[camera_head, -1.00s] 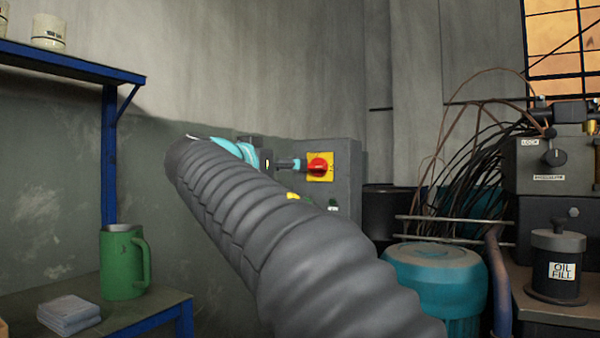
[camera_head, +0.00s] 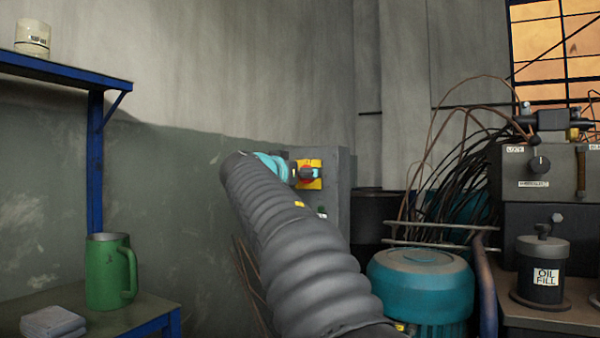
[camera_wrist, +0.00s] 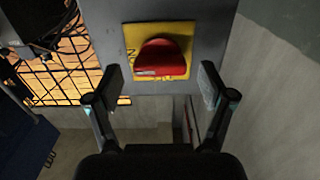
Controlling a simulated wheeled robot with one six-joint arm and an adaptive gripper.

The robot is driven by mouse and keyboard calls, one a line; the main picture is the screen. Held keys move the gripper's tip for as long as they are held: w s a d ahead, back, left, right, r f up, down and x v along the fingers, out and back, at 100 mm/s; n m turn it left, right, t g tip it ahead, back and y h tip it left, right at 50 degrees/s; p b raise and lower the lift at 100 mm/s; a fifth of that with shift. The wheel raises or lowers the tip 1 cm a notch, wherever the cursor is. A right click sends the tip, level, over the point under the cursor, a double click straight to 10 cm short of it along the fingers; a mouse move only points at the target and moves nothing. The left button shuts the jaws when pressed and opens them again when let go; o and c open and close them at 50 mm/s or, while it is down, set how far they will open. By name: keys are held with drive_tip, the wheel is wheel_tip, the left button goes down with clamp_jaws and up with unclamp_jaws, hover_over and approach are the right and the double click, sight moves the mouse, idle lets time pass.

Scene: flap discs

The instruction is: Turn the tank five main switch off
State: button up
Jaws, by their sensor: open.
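The main switch is a red rotary knob (camera_wrist: 161,58) on a yellow square plate (camera_wrist: 131,39), fixed to a grey box (camera_wrist: 215,20). In the wrist view the knob sits ahead of my open gripper (camera_wrist: 161,88), centred between the two fingers and a little beyond them. I see no contact. In the head view my gripper (camera_head: 311,173) covers most of the red knob, and the yellow plate (camera_head: 314,184) shows around it. My ridged grey arm hides part of the grey box (camera_head: 333,200). Text on the plate is too small to read.
A blue shelf frame (camera_head: 95,180) and a bench with a green mug (camera_head: 110,270) stand at the left. A teal motor (camera_head: 421,290), cables and an oil fill canister (camera_head: 542,268) crowd the right. A small yellow label shows on the box below the switch.

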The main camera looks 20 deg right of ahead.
drive_tip(key=shift+c, duration=0.2)
drive_tip(key=c, duration=1.1)
drive_tip(key=shift+n, duration=0.4)
drive_tip(key=n+p, duration=0.2)
drive_tip(key=n, duration=0.6)
drive_tip(key=n+p, duration=0.2)
drive_tip(key=n, duration=0.7)
drive_tip(key=shift+w+a+f+p, duration=0.1)
drive_tip(key=shift+w+f+p, duration=0.1)
drive_tip(key=shift+p, duration=0.15)
